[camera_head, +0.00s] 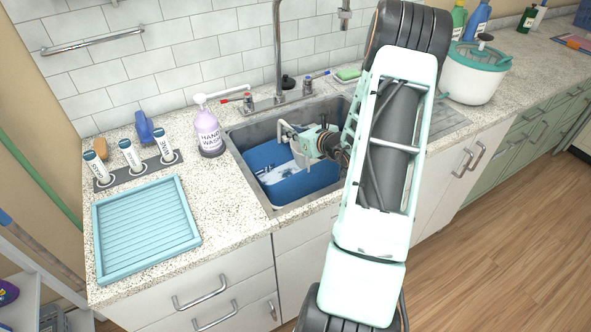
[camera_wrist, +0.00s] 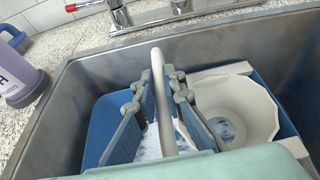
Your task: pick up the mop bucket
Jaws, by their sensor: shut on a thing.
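The mop bucket (camera_head: 303,188) is blue and sits in the sink. In the wrist view its blue wall (camera_wrist: 98,128) shows left of my fingers, and a cream funnel-shaped wringer (camera_wrist: 245,105) with a hole pattern sits at its right. A pale curved handle (camera_wrist: 157,70) rises between my fingers. My gripper (camera_wrist: 160,92) is shut on this handle, with one finger on each side. In the head view my gripper (camera_head: 298,138) is over the back part of the bucket. My arm hides the right side of the sink.
The steel sink (camera_head: 240,168) walls stand close around the bucket. A tall faucet (camera_head: 277,60) rises behind it. A pink hand wash bottle (camera_head: 209,135) stands at the left rim. A teal drying tray (camera_head: 145,228) lies farther left. A white pot (camera_head: 474,75) stands on the right counter.

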